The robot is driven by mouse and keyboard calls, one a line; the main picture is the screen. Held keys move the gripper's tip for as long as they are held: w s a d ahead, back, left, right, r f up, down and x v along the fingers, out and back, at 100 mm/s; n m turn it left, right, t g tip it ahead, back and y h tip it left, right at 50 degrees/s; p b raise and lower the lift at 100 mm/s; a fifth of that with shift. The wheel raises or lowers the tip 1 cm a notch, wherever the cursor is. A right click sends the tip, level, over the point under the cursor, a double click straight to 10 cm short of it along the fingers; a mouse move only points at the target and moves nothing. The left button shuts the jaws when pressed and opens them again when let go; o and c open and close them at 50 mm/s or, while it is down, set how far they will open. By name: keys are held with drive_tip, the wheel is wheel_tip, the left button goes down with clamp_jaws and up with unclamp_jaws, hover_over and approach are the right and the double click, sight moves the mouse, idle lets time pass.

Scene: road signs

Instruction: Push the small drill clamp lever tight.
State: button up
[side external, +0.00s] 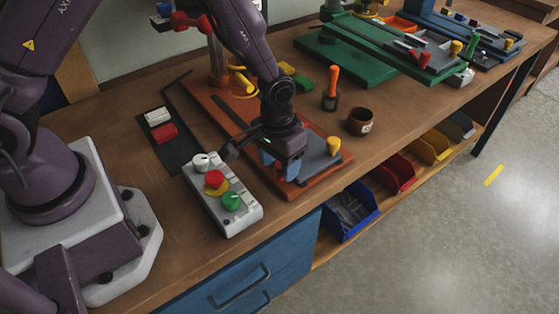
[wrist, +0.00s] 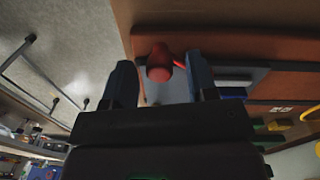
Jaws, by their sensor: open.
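The small drill stands on an orange-red base (side external: 228,115) with a grey plate (side external: 318,160) at its front end. In the wrist view a red lever with a round knob (wrist: 160,62) shows between the two blue fingers of my gripper (wrist: 159,72). The fingers are apart, with gaps visible on both sides of the knob. In the side view my gripper (side external: 281,168) points down over the front of the base. It hides most of the lever there. I cannot tell the lever's exact angle or whether a finger touches it.
A control box (side external: 222,195) with red and green buttons stands left of my gripper. A yellow knob (side external: 333,146) rises from the plate's right side. The bench edge is close in front.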

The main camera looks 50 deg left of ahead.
sight(301, 172)
clamp_jaws()
drive_tip(key=shift+w, duration=0.1)
idle(0.3)
drive_tip(key=w+n, duration=0.1)
drive_tip(key=n, duration=0.1)
drive_tip(key=w+d+n, duration=0.1)
drive_tip(key=n, duration=0.1)
drive_tip(key=shift+w+n, duration=0.55)
drive_tip(key=shift+n, duration=0.5)
drive_tip(key=shift+w+n, duration=0.55)
drive_tip(key=shift+n, duration=0.5)
unclamp_jaws()
